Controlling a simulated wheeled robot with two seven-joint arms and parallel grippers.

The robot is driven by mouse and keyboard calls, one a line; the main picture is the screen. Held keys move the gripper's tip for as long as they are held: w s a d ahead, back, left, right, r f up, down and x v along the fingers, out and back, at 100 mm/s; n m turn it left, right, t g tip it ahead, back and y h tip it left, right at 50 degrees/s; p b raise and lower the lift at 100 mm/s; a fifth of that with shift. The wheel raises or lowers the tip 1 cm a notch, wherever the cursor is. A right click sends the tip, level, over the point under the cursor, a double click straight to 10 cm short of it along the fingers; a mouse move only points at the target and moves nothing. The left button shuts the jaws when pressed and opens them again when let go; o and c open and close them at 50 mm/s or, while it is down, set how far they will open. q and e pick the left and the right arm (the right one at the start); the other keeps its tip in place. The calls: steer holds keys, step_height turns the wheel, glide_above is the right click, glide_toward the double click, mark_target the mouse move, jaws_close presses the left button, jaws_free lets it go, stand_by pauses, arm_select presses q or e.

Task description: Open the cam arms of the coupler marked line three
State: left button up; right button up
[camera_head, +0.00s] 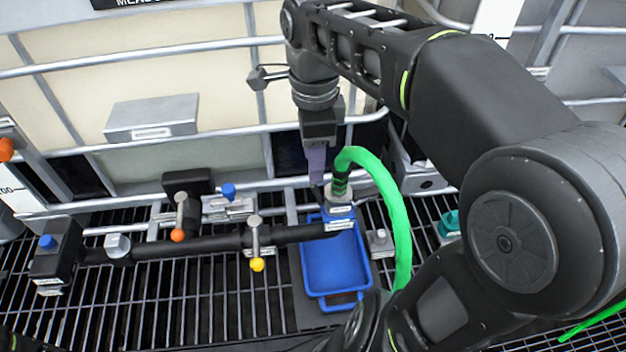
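A coupler (338,194) with a grey collar joins a green hose (388,200) to the right end of the black manifold pipe (205,246). Small labels sit below it, too small to read, so I cannot confirm the line three mark. Its cam arms are too small and partly hidden to make out. My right gripper (318,182) points down just left of the coupler's top, its purple-grey fingers close to it; I cannot tell if they touch. The fingers are seen edge-on, so their opening does not show. My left gripper is not in view.
A blue tray (325,302) lies under the coupler on the grating. Valves with an orange-tipped handle (178,236) and a yellow-tipped handle (257,264) stand on the pipe to the left. Caged totes (225,90) stand behind. My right arm covers much of the right side.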

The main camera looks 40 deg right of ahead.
mark_target(316, 192)
step_height(316, 192, down, 7)
steer(key=shift+s+p, duration=0.1)
steer(key=shift+p, duration=0.35)
steer(key=shift+c, duration=0.2)
jaws_close()
